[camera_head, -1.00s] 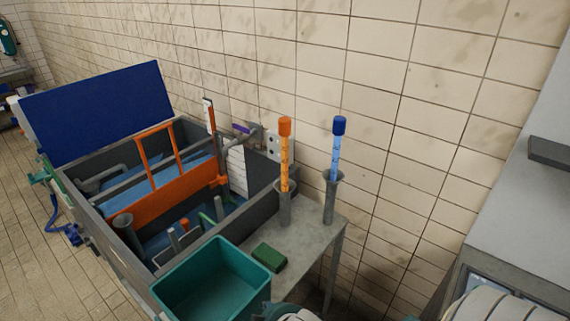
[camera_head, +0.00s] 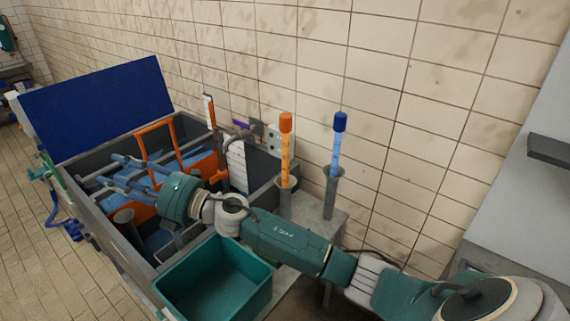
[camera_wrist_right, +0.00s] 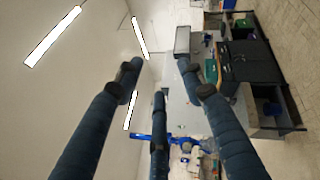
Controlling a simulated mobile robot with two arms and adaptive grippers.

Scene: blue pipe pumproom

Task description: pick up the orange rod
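The orange rod (camera_head: 286,152) has a thicker orange cap and stands upright in a grey tube holder (camera_head: 286,202) on a small grey table. My right arm reaches in from the right, passing in front of the table. My right gripper (camera_head: 112,177) is left of the rod, well apart from it, over the blue-lidded tank and pointing left. In the right wrist view its fingers (camera_wrist_right: 157,78) are spread with nothing between them, and the rod does not show there. My left gripper is not in view.
A blue rod (camera_head: 338,145) stands in a second grey holder (camera_head: 330,200) right of the orange one. A teal bin (camera_head: 215,285) is in front. The grey tank (camera_head: 88,215) with orange frames (camera_head: 142,150) lies left. The tiled wall (camera_head: 400,120) is close behind the rods.

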